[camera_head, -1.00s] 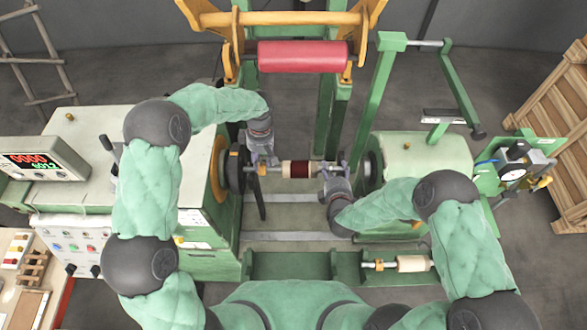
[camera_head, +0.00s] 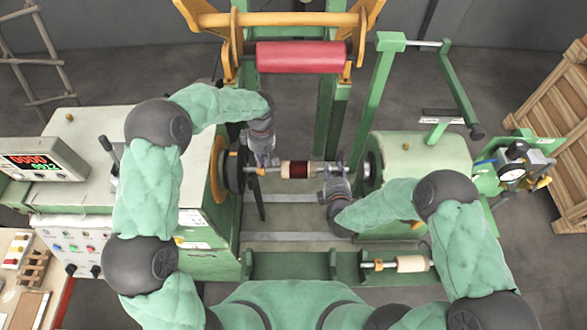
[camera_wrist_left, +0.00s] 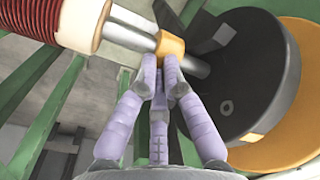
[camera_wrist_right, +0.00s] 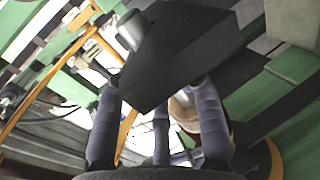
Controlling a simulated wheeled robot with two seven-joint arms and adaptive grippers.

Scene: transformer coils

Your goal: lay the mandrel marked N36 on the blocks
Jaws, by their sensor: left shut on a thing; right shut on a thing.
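A mandrel wound in dark red (camera_head: 297,169) lies level between the headstock faceplate (camera_head: 232,171) and the tailstock (camera_head: 405,146). No marking is legible on it. My left gripper (camera_head: 264,165) is shut on its left end at the brass collar (camera_wrist_left: 172,48), which the left wrist view shows beside the red winding (camera_wrist_left: 60,18). The bare shaft runs on toward the black disc (camera_wrist_left: 245,85); I cannot tell whether they touch. My right gripper (camera_head: 335,170) is shut on the right end; its grip is partly hidden behind a dark block (camera_wrist_right: 180,50) in the right wrist view.
A second mandrel with a pale body (camera_head: 412,263) rests at the front right on the green bed (camera_head: 290,265). A red roll (camera_head: 300,56) hangs at the back.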

